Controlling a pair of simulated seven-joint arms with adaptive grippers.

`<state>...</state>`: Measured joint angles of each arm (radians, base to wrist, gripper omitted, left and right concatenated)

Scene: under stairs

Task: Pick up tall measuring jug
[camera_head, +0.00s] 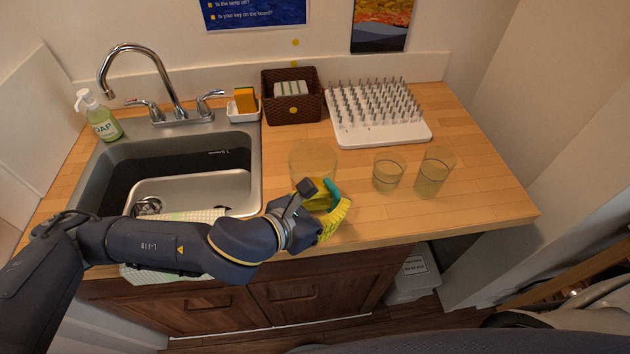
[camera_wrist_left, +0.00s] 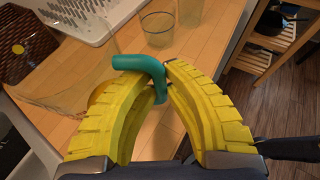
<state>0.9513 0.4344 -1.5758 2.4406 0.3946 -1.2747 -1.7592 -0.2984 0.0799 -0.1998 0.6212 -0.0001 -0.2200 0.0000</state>
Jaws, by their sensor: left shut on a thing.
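The measuring jug (camera_head: 312,158) is clear, with a teal handle (camera_head: 332,190), and is near the counter's front edge, right of the sink. My left gripper (camera_head: 335,205), with yellow fingers, is shut on the jug's handle. In the left wrist view the teal handle (camera_wrist_left: 140,65) passes between the yellow fingertips of the gripper (camera_wrist_left: 162,78), and the clear jug wall (camera_wrist_left: 75,75) is at left. The gripper and wrist hide the jug's lower part in the head view, so I cannot tell if its base touches the counter. My right gripper is not in view.
A short clear beaker (camera_head: 387,175) and a taller one (camera_head: 432,175) stand to the right. A white peg drying rack (camera_head: 380,130), a brown basket (camera_head: 292,110) and a sponge holder (camera_head: 243,110) are behind. The sink (camera_head: 255,170) is at left. The counter's right end is clear.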

